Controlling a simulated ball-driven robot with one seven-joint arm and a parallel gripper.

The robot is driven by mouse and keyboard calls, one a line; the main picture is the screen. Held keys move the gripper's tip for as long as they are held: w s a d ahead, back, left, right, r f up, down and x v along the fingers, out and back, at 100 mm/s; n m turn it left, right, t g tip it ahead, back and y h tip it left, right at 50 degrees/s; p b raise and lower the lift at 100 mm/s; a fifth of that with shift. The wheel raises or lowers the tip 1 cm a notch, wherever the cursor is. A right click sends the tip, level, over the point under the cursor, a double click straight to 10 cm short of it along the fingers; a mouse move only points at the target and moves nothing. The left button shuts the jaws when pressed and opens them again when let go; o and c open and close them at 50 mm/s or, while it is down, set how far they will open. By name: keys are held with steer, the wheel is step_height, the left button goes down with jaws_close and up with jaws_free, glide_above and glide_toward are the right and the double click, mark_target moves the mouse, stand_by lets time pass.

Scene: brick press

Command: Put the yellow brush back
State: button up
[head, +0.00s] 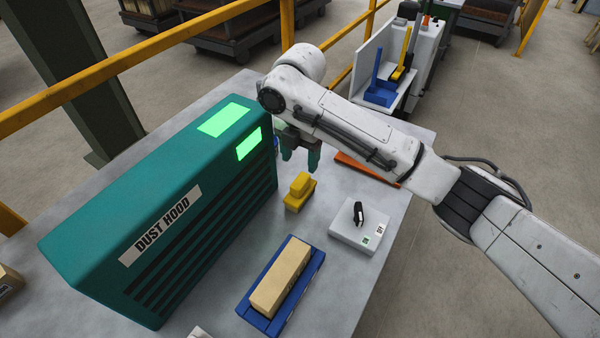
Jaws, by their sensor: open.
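A small yellow block with a raised top (300,192) sits on the grey table, right of the dust hood; I cannot tell whether it is a brush. A long yellow piece (406,55), perhaps a brush handle, stands tilted in the white rack (370,58) at the back, beside a blue upright piece with a blue base (380,94). My gripper (301,158) points down, open, with nothing seen between its fingers. In the picture it is just above the yellow block, apart from it. My arm hides part of the table behind.
The green dust hood (160,210), with lit green panels, stands close on the left. A blue tray (246,309) holds a tan brick (280,276). A white switch box (352,235) and an orange strip (362,168) lie to the right. Yellow railing (150,62) runs behind.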

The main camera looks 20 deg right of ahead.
steer(key=shift+r, duration=1.45)
steer(key=shift+c, duration=0.3)
stand_by(0.8)
